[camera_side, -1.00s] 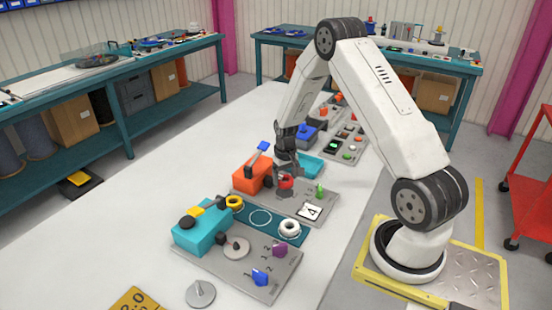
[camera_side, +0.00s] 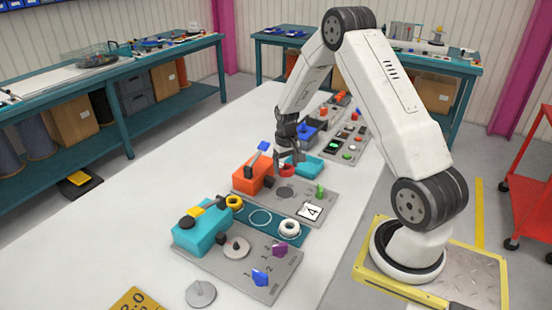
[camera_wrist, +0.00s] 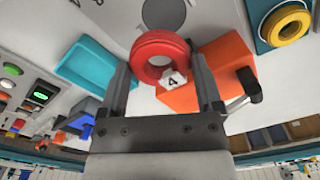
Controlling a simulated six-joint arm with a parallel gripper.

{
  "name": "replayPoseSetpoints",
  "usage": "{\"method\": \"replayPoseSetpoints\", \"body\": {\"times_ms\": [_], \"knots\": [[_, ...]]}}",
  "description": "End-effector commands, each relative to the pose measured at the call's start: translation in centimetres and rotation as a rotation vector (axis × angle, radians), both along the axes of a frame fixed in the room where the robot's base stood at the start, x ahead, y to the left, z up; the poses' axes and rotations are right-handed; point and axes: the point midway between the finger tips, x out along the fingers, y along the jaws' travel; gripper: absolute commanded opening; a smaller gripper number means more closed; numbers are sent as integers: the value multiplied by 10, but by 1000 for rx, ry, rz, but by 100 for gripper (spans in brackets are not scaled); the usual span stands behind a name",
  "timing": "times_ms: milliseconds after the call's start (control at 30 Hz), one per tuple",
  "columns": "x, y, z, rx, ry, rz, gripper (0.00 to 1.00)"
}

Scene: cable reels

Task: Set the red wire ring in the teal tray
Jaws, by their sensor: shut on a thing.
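The red wire ring (camera_wrist: 152,45) is between the two fingers of my gripper (camera_wrist: 160,66) in the wrist view, with a small white tag marked 4 on its near side. In the side view my gripper (camera_side: 288,157) points down and is shut on the red ring (camera_side: 287,171). The teal tray (camera_side: 311,171) is just right of the ring in the side view and looks empty. In the wrist view the tray (camera_wrist: 72,72) lies left of the ring, apart from it. The ring looks raised above the surface.
An orange block (camera_side: 252,176) with a blue-tipped lever stands close left of the ring. A grey board (camera_side: 310,199) with a green peg and a card marked 4 lies in front.

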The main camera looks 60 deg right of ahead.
Motion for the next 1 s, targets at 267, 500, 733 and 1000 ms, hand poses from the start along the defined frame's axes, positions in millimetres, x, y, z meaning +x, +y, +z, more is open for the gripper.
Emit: {"method": "replayPoseSetpoints", "body": {"times_ms": [267, 500, 733, 1000], "knots": [[9, -44, -1, -1, -2, -4, 15], [13, -97, -1, -2, -3, -4, 15], [10, -136, 0, -1, -2, -2, 15], [7, -153, 0, -1, -2, 0, 15]]}}
